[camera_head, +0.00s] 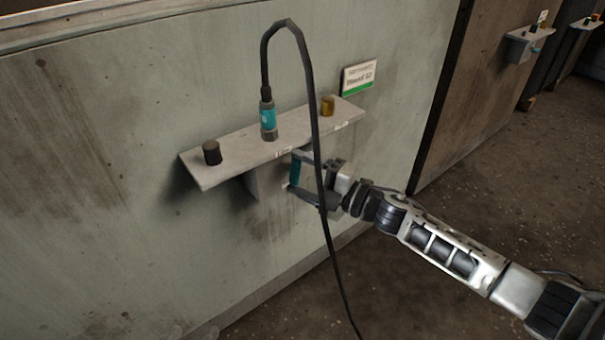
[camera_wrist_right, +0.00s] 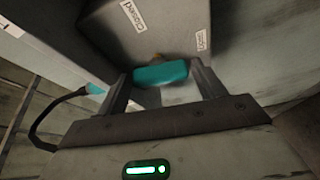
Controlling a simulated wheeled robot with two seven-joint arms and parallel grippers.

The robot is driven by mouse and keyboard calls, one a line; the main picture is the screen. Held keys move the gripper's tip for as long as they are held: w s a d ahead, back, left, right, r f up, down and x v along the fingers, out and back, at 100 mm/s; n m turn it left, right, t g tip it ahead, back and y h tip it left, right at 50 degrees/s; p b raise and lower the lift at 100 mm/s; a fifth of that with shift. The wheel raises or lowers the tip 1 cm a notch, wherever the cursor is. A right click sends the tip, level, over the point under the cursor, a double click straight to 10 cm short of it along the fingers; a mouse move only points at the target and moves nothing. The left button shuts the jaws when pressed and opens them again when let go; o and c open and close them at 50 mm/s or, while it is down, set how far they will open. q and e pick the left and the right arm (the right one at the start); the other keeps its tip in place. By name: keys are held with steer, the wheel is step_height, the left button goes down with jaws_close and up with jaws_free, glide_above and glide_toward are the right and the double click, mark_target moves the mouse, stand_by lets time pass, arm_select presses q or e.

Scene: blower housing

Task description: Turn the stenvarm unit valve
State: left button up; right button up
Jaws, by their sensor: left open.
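The teal valve handle (camera_head: 294,171) sits on the grey box under the wall shelf. In the right wrist view the teal handle (camera_wrist_right: 161,73) lies crosswise between my fingertips, its ends reaching both fingers. My right gripper (camera_head: 306,177) is shut on it. The grey valve box (camera_wrist_right: 165,30) carries a "Closed" label (camera_wrist_right: 133,15) on the left and a smaller label (camera_wrist_right: 201,39), seemingly "Open", on the right. A white and green sign (camera_head: 359,78) is on the wall above the shelf; its text is too blurred to read surely. My left gripper is not in view.
On the shelf (camera_head: 240,155) stand a black knob (camera_head: 212,153), a teal connector (camera_head: 267,118) and a brass knob (camera_head: 328,105). A black cable (camera_head: 313,110) arches from the connector and hangs past my right gripper. Another shelf (camera_head: 524,42) is at the far right.

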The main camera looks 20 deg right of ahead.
arm_select(q)
steer(key=shift+w+r, duration=0.1)
steer(key=shift+r, duration=0.05)
arm_select(e)
steer(key=shift+o, duration=0.8)
steer(key=shift+s+d, duration=0.2)
steer(key=shift+s, duration=0.05)
arm_select(q)
steer(key=shift+a+f+g+p, duration=0.3)
steer(key=shift+f+p, duration=0.2)
steer(key=shift+p, duration=0.4)
arm_select(e)
steer(key=v, duration=1.5)
arm_select(q)
steer(key=shift+s+f+y, duration=0.1)
steer(key=shift+s+y, duration=0.1)
steer(key=shift+y, duration=0.1)
arm_select(e)
steer(key=shift+s+d+f, duration=0.1)
steer(key=shift+d, duration=0.05)
